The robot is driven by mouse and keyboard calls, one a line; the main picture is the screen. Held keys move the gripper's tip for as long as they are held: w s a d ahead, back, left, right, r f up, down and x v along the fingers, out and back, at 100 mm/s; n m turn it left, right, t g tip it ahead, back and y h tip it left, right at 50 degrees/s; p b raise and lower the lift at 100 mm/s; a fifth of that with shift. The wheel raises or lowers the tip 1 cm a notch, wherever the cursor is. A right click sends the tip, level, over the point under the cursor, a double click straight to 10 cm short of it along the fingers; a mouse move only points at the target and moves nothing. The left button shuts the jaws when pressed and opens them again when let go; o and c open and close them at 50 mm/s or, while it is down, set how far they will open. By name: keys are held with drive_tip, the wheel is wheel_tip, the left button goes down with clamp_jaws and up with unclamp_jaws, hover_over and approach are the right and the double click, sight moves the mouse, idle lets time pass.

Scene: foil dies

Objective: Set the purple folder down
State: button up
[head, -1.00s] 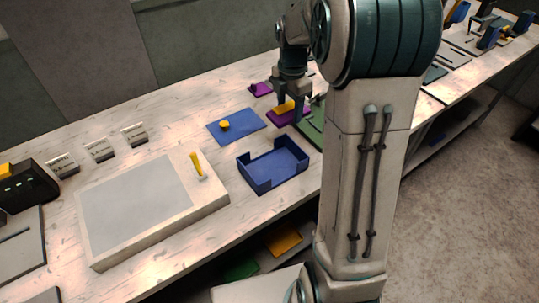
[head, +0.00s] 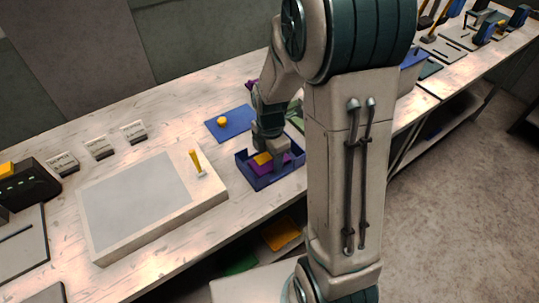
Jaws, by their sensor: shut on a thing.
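The purple folder (head: 261,168) is in my gripper (head: 268,155), low inside or just above the blue open-front tray (head: 259,183). A yellow piece (head: 262,158) shows on the folder between the jaws. My gripper points down and is shut on it. I cannot tell whether the folder touches the tray floor. My arm hides the tray's right back part.
A blue flat piece (head: 231,124) with a yellow knob lies behind the tray. A large pale board (head: 134,208) with a yellow handle is at left. A green piece (head: 296,117) is partly hidden behind my arm. Small white cards stand at the back left.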

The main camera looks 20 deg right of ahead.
sight(270, 160)
drive_tip(key=shift+f, duration=0.25)
drive_tip(key=o, duration=0.8)
wheel_tip(270, 160, up, 12)
drive_tip(key=shift+s+a+r+m+t, duration=0.1)
drive_tip(key=shift+s+r+m+t, duration=0.5)
drive_tip(key=shift+s+m, duration=2.4)
drive_tip(key=shift+s+r+m+t, duration=0.65)
drive_tip(key=shift+s+m, duration=1.2)
drive_tip(key=shift+m, duration=2.35)
drive_tip(key=shift+s+a+r+m+t, duration=0.2)
drive_tip(key=shift+s+r+m, duration=0.7)
drive_tip(key=shift+s+m, duration=2.1)
drive_tip(key=shift+w+d+m, duration=0.15)
drive_tip(key=shift+w+m, duration=0.45)
